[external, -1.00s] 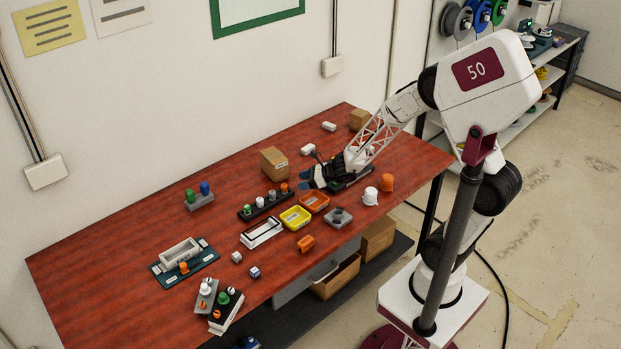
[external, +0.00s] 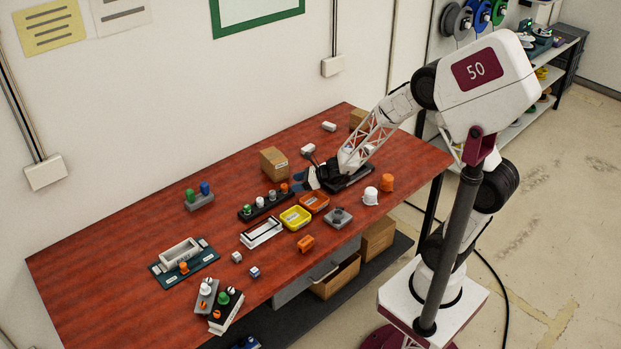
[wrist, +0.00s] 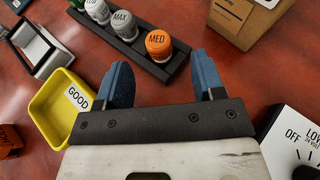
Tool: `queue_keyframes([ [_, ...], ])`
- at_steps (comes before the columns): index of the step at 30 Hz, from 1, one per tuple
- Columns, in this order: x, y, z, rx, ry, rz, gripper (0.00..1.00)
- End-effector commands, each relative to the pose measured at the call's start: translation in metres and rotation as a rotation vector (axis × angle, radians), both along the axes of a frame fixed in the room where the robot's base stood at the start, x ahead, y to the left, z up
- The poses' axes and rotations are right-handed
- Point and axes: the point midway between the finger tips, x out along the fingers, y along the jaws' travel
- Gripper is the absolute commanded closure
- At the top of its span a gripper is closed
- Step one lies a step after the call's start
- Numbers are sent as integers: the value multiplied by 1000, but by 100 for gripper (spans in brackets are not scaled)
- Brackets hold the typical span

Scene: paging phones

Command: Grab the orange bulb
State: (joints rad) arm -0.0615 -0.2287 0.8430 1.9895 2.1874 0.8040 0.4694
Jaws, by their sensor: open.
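The orange bulb (wrist: 158,44), marked MED, stands upright at the near end of a black rack (wrist: 120,43); it also shows in the external view (external: 284,187). In the same rack stand a grey bulb (wrist: 122,24) marked MAX and another pale bulb (wrist: 98,9). My gripper (wrist: 160,72) is open and empty. In the wrist view its two blue fingers point toward the orange bulb, with the bulb ahead of the gap between them and not gripped. In the external view my gripper (external: 304,181) is just right of the rack's end.
A yellow bin (wrist: 65,105) marked GOOD lies left of my fingers. A cardboard box (wrist: 232,20) stands beyond the rack's right side. A white dial unit (wrist: 292,135) is close on the right. An orange bin (external: 314,202) sits beside the yellow one.

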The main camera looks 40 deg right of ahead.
Motion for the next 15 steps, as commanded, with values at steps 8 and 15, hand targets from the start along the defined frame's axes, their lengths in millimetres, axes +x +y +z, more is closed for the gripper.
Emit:
queue_keyframes([
  [8, 10, 13, -8, 0, 1, 2, 38],
  [15, 26, 29, -18, 0, 0, 1, 38],
])
